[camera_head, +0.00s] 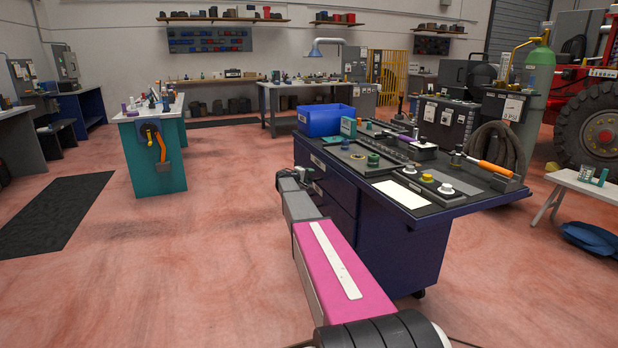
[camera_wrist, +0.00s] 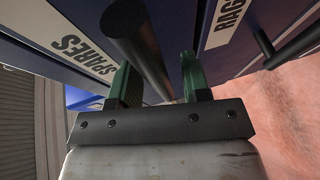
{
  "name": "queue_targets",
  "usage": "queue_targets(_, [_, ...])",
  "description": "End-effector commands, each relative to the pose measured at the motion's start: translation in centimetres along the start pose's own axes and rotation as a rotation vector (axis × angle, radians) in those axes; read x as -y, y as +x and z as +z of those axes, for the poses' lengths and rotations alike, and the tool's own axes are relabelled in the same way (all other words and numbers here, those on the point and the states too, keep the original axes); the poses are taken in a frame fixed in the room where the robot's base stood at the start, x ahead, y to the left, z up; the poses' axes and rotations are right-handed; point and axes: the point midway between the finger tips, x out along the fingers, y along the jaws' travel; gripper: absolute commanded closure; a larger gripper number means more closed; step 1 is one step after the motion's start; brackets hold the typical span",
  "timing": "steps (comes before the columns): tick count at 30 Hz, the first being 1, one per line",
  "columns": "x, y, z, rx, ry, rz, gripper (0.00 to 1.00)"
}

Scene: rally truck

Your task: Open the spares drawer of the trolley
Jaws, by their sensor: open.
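The dark blue trolley (camera_head: 385,245) stands in the middle of the head view, its drawer side facing left. In the wrist view the spares drawer (camera_wrist: 45,22) has a white label reading SPARES. Its dark round bar handle (camera_wrist: 140,45) runs between the two green fingers of my gripper (camera_wrist: 159,82). The fingers are apart, one on each side of the bar; whether either touches it I cannot tell. In the head view my gripper (camera_head: 292,174) is at the trolley's upper left side, and my arm partly hides the drawer fronts, which look shut.
A blue bin (camera_head: 325,120) and several small parts stand on the trolley top. A teal bench (camera_head: 155,170) stands to the left, with clear floor between.

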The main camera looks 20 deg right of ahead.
Motion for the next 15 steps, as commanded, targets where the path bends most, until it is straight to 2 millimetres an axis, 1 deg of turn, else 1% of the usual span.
queue_targets(1, [0.00,-0.02,0.00,0.000,0.000,0.000,0.57])
queue_targets(2, [0.00,-0.02,0.01,0.000,0.000,0.000,0.60])
queue_targets(3, [0.00,-0.03,0.01,0.000,0.000,0.000,0.73])
queue_targets(5, [0.00,-0.03,0.00,0.000,0.000,0.000,0.93])
queue_targets(6, [0.00,-0.03,0.01,0.000,0.000,0.000,1.00])
queue_targets(11, [0.01,-0.09,-0.02,0.000,0.000,0.000,1.00])
queue_targets(15, [0.13,-0.67,-0.25,-0.001,0.000,0.000,1.00])
